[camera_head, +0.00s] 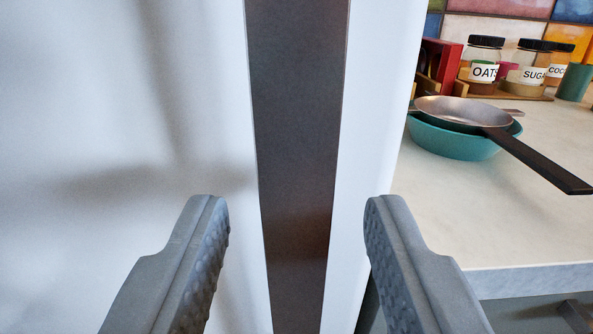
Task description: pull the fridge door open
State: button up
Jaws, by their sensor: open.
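The white fridge door (110,130) fills the left and middle of the view. A long dark upright handle bar (300,150) runs from the top edge to the bottom edge near the door's right side. My gripper (297,212) is open, with one grey finger left of the handle and the other right of it in the picture. No contact between the fingers and the handle shows. How far the fingertips are from the handle in depth I cannot tell. The door's right edge meets the view of the counter; no gap at the door shows.
A pale counter (480,225) lies right of the fridge. On it stand a teal bowl (455,140) with a frying pan (465,112) on top, its handle reaching right, and labelled jars (483,65) on a wooden rack. Below, a grey cabinet front (530,315) shows.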

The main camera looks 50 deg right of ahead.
jog(key=shift+w+d, duration=0.25)
jog(key=shift+d, duration=0.05)
grip_shut()
